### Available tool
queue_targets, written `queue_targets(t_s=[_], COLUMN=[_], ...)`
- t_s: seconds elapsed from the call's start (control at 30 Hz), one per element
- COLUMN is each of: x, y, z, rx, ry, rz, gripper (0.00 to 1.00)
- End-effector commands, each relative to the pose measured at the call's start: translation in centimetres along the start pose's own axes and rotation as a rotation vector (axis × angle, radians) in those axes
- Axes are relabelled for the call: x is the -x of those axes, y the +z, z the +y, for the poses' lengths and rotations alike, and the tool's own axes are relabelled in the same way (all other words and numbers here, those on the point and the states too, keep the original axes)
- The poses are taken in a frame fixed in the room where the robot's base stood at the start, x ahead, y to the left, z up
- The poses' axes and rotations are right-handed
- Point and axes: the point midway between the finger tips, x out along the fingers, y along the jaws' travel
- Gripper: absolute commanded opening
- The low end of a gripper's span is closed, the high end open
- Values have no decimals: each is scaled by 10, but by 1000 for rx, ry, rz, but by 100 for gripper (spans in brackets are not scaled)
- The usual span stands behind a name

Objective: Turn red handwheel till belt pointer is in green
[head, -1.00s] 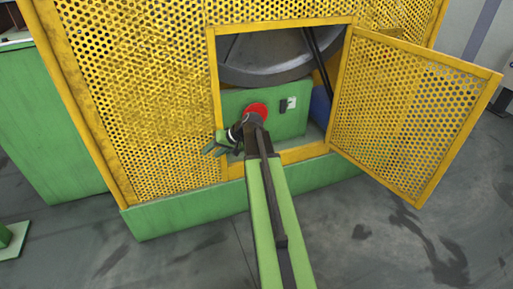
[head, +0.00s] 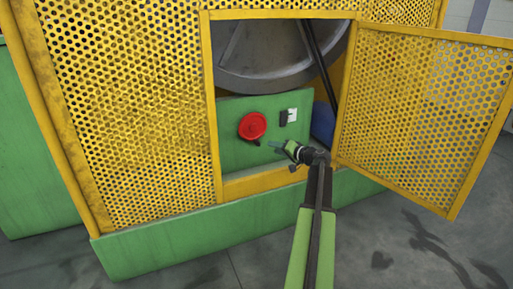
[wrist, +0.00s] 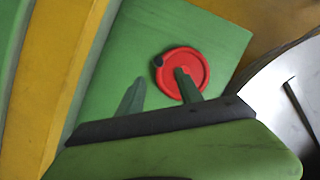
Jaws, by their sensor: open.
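The red handwheel (head: 252,126) is mounted on a green panel (head: 236,157) inside the open guard doorway. A small dark knob sits on its rim, at the lower edge in the head view. The wheel also shows in the wrist view (wrist: 188,68), partly behind one fingertip. My gripper (head: 278,147) is in the doorway, to the lower right of the wheel, and looks apart from it. In the wrist view its two fingers (wrist: 157,90) are spread and empty. A small dark and white gauge plate (head: 288,117) is right of the wheel; its pointer is too small to read.
The yellow mesh door (head: 415,120) stands open on the right. The yellow door frame (head: 211,110) borders the opening. A large grey wheel (head: 275,60) and dark belts (head: 318,55) are above the panel. A blue part (head: 323,123) is at the right.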

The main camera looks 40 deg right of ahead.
Motion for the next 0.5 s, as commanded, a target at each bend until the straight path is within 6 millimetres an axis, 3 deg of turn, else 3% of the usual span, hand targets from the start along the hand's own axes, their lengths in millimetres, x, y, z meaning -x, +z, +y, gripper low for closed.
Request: queue_targets(t_s=[0.03, 0.3, 0.5], x=[-16, -82, -121], y=[-1, -3, -3], z=[5, 7, 6], rx=[0, -1, -1], ry=[0, 2, 3], rz=[0, 3, 3], gripper=[43, 43, 43])
